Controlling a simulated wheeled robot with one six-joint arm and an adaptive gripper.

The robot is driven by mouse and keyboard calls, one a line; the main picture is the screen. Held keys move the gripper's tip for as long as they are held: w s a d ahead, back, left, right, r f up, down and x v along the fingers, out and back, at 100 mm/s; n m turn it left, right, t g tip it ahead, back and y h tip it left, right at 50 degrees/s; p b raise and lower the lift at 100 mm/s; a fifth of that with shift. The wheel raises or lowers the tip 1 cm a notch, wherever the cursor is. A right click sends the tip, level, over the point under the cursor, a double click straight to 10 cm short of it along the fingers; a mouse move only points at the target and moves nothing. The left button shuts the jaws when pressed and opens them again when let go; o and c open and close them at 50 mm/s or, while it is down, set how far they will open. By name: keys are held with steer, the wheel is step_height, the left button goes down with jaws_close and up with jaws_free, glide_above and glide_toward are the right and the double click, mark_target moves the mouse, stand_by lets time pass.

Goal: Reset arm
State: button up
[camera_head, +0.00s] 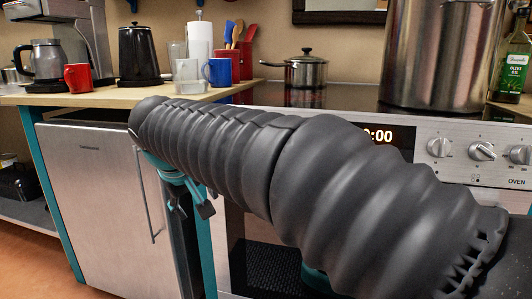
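My arm, in a ribbed dark grey sleeve, runs from the lower right across the middle of the view to the left. My gripper (190,198), teal with dark finger parts, shows below the arm's far left end. It hangs in front of the gap between the silver cabinet door and the oven. The sleeve hides part of it, and I cannot tell whether its fingers are open or shut. I see nothing held in it.
A small pot (306,71) and a large steel pot (440,55) stand on the stove above the oven (455,150).

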steer(key=s+d+f+m+p, duration=0.3)
steer(key=s+d, duration=0.7)
steer(key=d, duration=0.5)
steer(key=s+d+f+m+p, duration=0.3)
steer(key=s+d, duration=0.7)
steer(key=d, duration=0.5)
steer(key=shift+f+m+g, duration=0.3)
steer(key=shift+f+m, duration=0.35)
steer(key=shift+m, duration=0.15)
steer(key=shift+d, duration=0.1)
